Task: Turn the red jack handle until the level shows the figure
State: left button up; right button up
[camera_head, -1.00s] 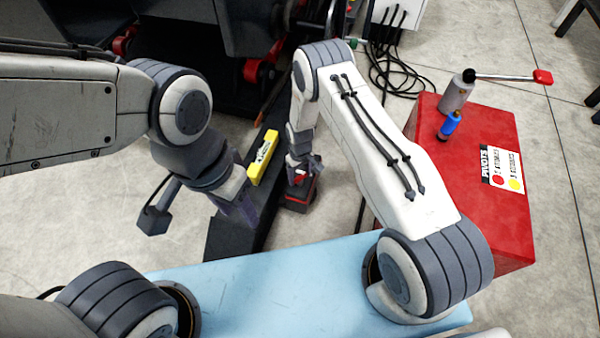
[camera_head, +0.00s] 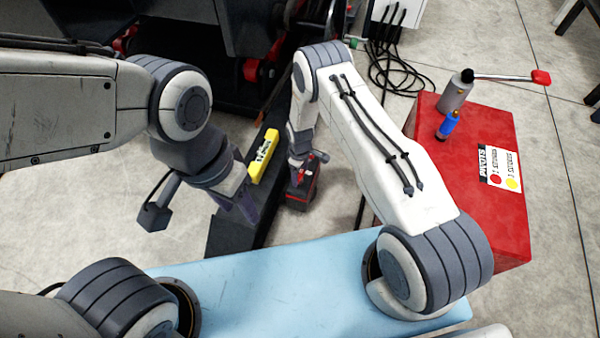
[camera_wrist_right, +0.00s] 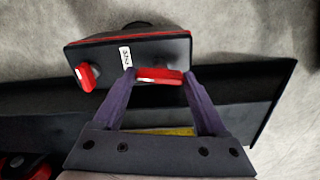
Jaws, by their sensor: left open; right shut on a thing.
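The red jack handle (camera_wrist_right: 160,76) shows in the right wrist view, between the two purple fingers of my right gripper (camera_wrist_right: 160,78), which is shut on it. The jack (camera_wrist_right: 130,50) is a dark box with red edges and a small white label; in the head view the jack (camera_head: 300,192) stands beside the dark beam. The yellow level (camera_head: 263,158) lies on the dark beam; its figure is too small to read. My left gripper (camera_head: 245,208) is open and empty above the beam, left of the jack, with its fingers pointing down.
A red box (camera_head: 495,215) with a sticker stands at the right, carrying a grey bottle (camera_head: 456,93), a blue bottle (camera_head: 449,125) and a red-ended lever (camera_head: 510,77). Black cables (camera_head: 398,72) lie on the floor behind. Dark machinery fills the back left.

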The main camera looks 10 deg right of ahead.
aim_at(300, 175)
jog(key=o, duration=1.3)
jog(key=shift+r, duration=0.1)
notch_tip(300, 175, up, 10)
jog(key=p, duration=0.4)
jog(key=shift+r, duration=0.15)
